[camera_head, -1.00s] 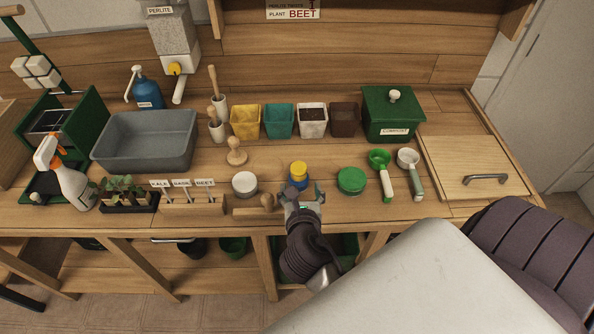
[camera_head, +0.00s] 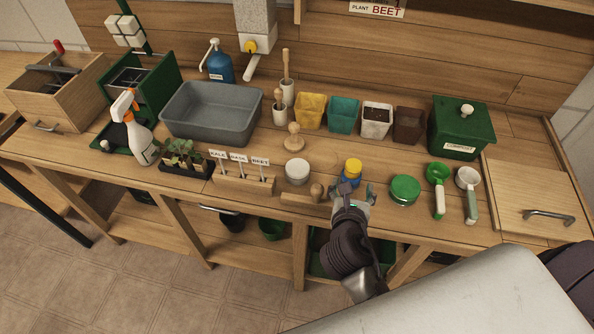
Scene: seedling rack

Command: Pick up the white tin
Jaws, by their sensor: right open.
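The white tin (camera_head: 297,171) is a short round tin with a pale lid. It stands upright on the wooden bench, behind a wooden block with a knob. My right gripper (camera_head: 352,192) is open at the front edge of the bench, to the right of the white tin and apart from it. A small blue jar with a yellow lid (camera_head: 352,171) stands right at its fingers; I cannot tell whether they touch it. My left gripper is not in view.
The wooden block with a knob (camera_head: 303,195) lies between the tin and the front edge. A wooden tamper (camera_head: 294,138) stands behind the tin. The seedling label rack (camera_head: 245,183) is to its left. A green tin (camera_head: 404,190) stands right of my gripper.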

